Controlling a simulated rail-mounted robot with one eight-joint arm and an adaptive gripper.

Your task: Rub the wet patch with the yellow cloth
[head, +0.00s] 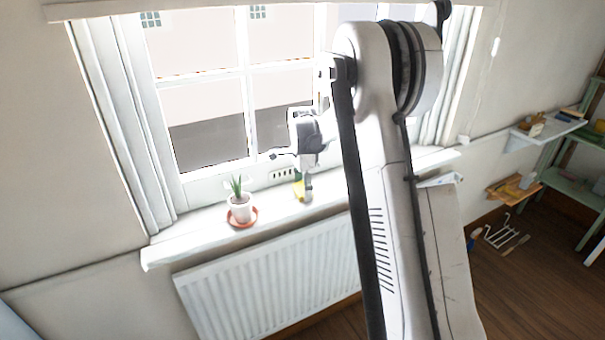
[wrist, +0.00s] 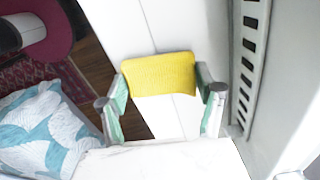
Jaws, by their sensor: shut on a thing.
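The yellow cloth (wrist: 158,74) is between the two fingers of my gripper (wrist: 161,95) in the wrist view, spanning the gap. In the head view, my gripper (head: 304,187) points down over the white window sill (head: 330,189), with a bit of the yellow cloth (head: 298,185) at its fingers. The cloth is at or just above the sill; I cannot tell whether it touches. The sill also shows in the wrist view (wrist: 190,28). I cannot make out a wet patch in either view.
A potted plant (head: 240,207) on a terracotta saucer stands on the sill left of my gripper. The window frame with a slotted vent (wrist: 249,60) is close beside the gripper. A radiator (head: 270,280) is below the sill. Shelves (head: 565,180) stand at the right.

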